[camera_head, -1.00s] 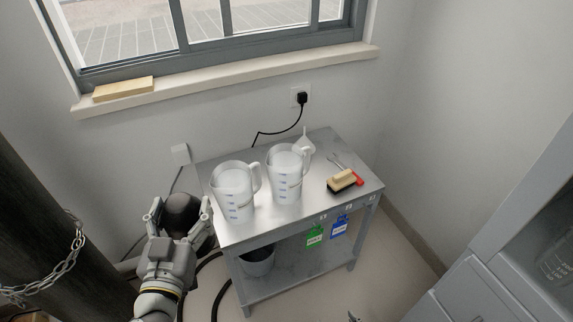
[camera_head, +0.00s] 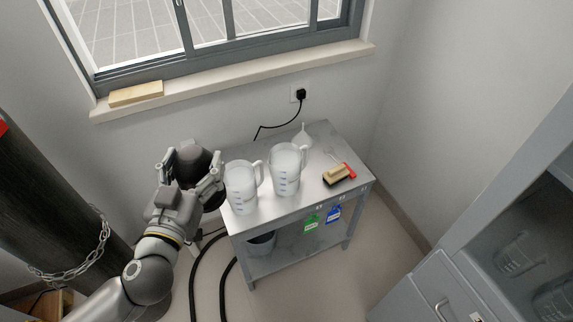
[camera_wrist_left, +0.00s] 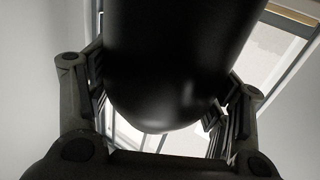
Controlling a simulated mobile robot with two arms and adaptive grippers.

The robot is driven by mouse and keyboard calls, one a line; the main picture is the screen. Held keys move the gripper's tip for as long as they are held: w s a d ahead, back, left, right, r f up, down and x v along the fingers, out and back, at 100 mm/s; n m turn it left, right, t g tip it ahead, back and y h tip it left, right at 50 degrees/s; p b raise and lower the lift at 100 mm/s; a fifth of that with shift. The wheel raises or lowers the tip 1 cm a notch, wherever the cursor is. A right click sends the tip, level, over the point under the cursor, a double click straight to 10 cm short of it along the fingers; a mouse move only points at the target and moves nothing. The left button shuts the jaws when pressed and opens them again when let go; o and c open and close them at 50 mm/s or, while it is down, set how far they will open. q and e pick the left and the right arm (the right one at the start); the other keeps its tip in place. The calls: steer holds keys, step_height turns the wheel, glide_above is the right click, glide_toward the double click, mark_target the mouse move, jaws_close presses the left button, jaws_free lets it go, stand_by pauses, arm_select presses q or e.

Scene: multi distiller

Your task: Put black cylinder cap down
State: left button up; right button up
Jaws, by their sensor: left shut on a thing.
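The black cylinder cap (camera_head: 190,164) is dark and rounded, and sits between the fingers of my left gripper (camera_head: 194,172) in the head view. The left gripper is shut on it and holds it up at the left end of the grey metal table (camera_head: 252,214), beside the left measuring jug. In the left wrist view the black cap (camera_wrist_left: 180,60) fills the middle, with a finger on each side of it. What lies under the cap is hidden by the gripper and arm. My right gripper is not in view.
Two clear measuring jugs (camera_head: 241,188) (camera_head: 286,170) stand on the table, the left one close to my gripper. A funnel (camera_head: 302,138) and a brush (camera_head: 338,176) are further right. A dark column with a chain (camera_head: 75,262) stands left. A grey cabinet (camera_head: 440,285) is at right.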

arm_select(q)
steer(key=w+d+r+m+h, duration=0.1)
steer(key=w+d+m+h, duration=0.1)
steer(key=h, duration=0.1)
steer(key=shift+w+d+r+m+g+h, duration=0.3)
steer(key=shift+w+r+g, duration=0.1)
steer(key=shift+w+d+r+m+g+h, duration=0.1)
steer(key=shift+w+d+m+g+h, duration=0.45)
steer(key=shift+m+g+h, duration=0.45)
steer(key=shift+w+d+r+m+g+h, duration=0.1)
steer(key=shift+w+d+m+g+h, duration=0.5)
steer(key=shift+h, duration=0.65)
steer(key=shift+w+d+r+m+g+h, duration=0.1)
steer(key=shift+w+d+m+g+h, duration=0.2)
steer(key=shift+w+m+g+h, duration=0.55)
steer(key=shift+w+a+f+m+h, duration=0.1)
steer(key=shift+a+m+h, duration=0.2)
steer(key=shift+h, duration=0.3)
